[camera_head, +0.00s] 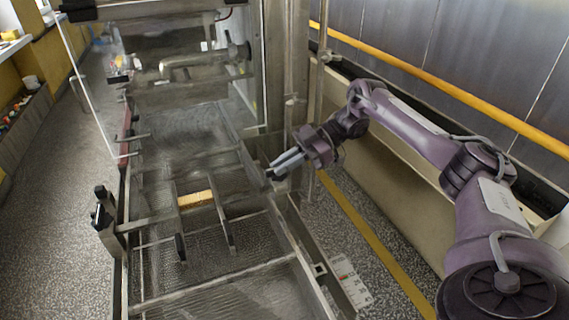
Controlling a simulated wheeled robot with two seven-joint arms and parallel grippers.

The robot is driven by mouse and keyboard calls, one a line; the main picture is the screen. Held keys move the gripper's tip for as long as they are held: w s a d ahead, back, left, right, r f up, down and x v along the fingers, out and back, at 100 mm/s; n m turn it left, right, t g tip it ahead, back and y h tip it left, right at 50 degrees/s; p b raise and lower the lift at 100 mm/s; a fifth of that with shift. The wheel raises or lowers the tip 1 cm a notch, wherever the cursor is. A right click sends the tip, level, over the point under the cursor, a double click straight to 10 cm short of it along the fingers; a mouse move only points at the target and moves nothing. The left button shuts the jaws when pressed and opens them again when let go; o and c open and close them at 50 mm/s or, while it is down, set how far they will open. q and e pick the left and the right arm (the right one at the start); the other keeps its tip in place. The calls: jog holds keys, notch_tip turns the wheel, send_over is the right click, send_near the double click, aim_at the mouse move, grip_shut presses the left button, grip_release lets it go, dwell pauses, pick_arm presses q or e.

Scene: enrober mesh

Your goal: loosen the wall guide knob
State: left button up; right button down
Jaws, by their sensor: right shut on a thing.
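My right gripper (276,172) reaches in from the right to the right-hand rail of the mesh conveyor. Its pale fingers are shut on a small dark knob, which I take to be the wall guide knob (270,174). The fingers largely hide it, so I cannot tell how far it is turned. Two dark guide plates stand lengthwise over the mesh belt (205,250), with a yellowish block (195,199) between them. My left gripper is not in view.
Another dark knob assembly (102,207) sits on the frame's left side. Metal crossbars span the belt. Upright posts (290,80) stand close behind my right gripper. A yellow rail (450,88) runs along the wall at right. The floor at left is clear.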

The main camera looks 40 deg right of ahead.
jog(key=c, duration=1.5)
grip_release()
jog(key=shift+a, duration=0.1)
jog(key=p+v, duration=0.2)
jog(key=v, duration=0.5)
jog(key=shift+d+r, duration=0.1)
jog(key=shift+d, duration=0.3)
